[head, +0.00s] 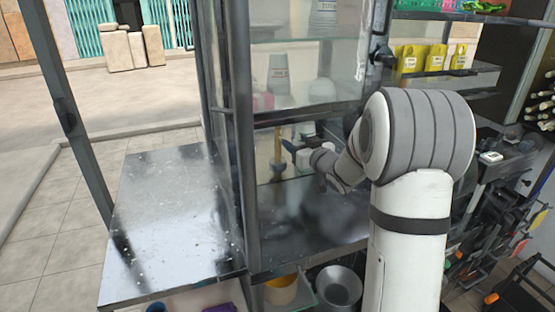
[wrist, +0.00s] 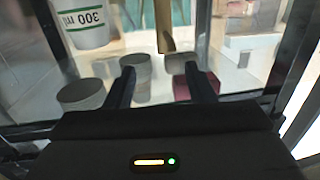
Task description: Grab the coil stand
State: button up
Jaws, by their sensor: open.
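A brass-coloured upright piece (head: 278,168) stands inside the glass-sided metal cabinet, over its dark counter; it may be the coil stand, but I cannot tell for sure. In the wrist view a brass-coloured strip (wrist: 166,28) shows at the top, between and beyond my fingers, and its other end is out of frame. My gripper (wrist: 160,72) is open with nothing clearly between the fingers. In the head view my gripper (head: 291,148) is beside the brass piece, on its right, partly hidden by my arm.
A printed cup (wrist: 88,22), grey round pieces (wrist: 80,95) and a dark red block (wrist: 182,88) show around my fingers. The cabinet's metal post (head: 240,180) stands left of the brass piece. The left metal counter (head: 170,220) is bare. Yellow packets (head: 435,58) stand on the right shelf.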

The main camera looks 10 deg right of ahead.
aim_at(280, 132)
jog(key=shift+y, duration=0.5)
jog(key=x, duration=0.2)
jog(key=p+x, duration=0.1)
jog(key=x, duration=0.5)
jog(key=shift+a+f+p, duration=0.25)
jog(key=shift+f+p, duration=0.05)
jog(key=shift+p, duration=0.1)
grip_shut()
dwell(0.5)
jog(key=shift+r, duration=0.1)
